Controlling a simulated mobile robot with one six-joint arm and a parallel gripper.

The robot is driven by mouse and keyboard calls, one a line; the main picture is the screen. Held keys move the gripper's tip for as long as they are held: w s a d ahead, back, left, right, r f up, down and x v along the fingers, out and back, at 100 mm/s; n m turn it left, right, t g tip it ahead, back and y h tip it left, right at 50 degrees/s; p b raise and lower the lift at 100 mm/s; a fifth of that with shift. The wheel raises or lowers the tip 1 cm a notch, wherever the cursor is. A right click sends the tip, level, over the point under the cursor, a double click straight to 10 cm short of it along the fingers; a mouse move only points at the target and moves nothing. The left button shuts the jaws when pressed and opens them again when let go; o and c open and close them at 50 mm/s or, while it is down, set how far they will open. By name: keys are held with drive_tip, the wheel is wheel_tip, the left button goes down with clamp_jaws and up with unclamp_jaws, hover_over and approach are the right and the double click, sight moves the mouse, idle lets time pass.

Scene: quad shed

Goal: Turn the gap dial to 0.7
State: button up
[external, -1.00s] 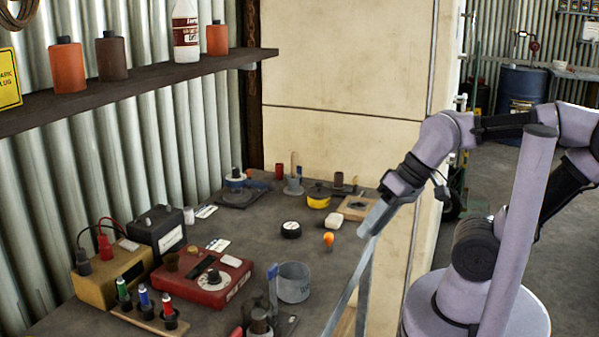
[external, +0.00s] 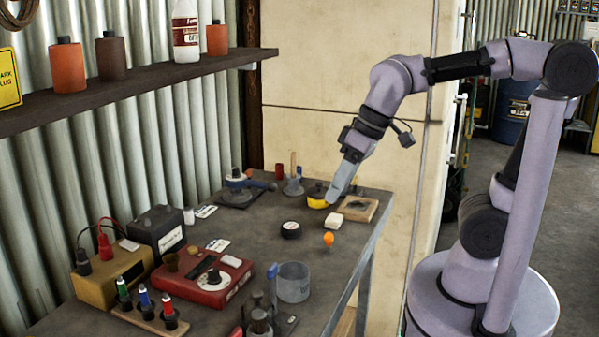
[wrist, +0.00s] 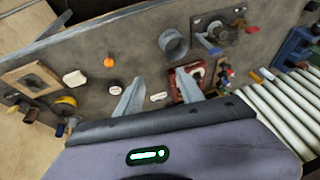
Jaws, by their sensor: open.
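A red box (external: 205,280) with a black knob on a white disc (external: 213,277) sits on the near left of the bench; this looks like the gap dial. Its markings are too small to read. In the wrist view the red box (wrist: 180,72) is partly hidden behind the right finger, with part of the pale disc (wrist: 197,70) showing. My gripper (external: 333,200) is above the far right of the bench, beside the yellow tin and well away from the red box. In the wrist view my gripper (wrist: 160,91) has its fingers apart with nothing held between them.
A grey cup (external: 293,283) stands right of the red box. A rack of coloured bottles (external: 145,313) is in front of it, and a yellow-brown box (external: 112,277) to its left. A black puck (external: 291,230), orange bulb (external: 328,240) and white block (external: 334,220) lie mid-bench. A shelf (external: 130,88) overhangs the back.

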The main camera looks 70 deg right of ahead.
drive_tip(key=w+a+r+n+g+p, duration=0.1)
drive_tip(key=w+a+r+n+p, duration=0.2)
drive_tip(key=w+r+p, duration=0.35)
drive_tip(key=n+g+h+p, duration=0.2)
drive_tip(key=n+g+p, duration=0.1)
drive_tip(key=n+p, duration=0.7)
hover_over(213, 269)
wheel_tip(213, 269, down, 4)
wheel_tip(213, 269, down, 18)
drive_tip(key=b, duration=0.4)
drive_tip(key=shift+b, duration=0.3)
clamp_jaws()
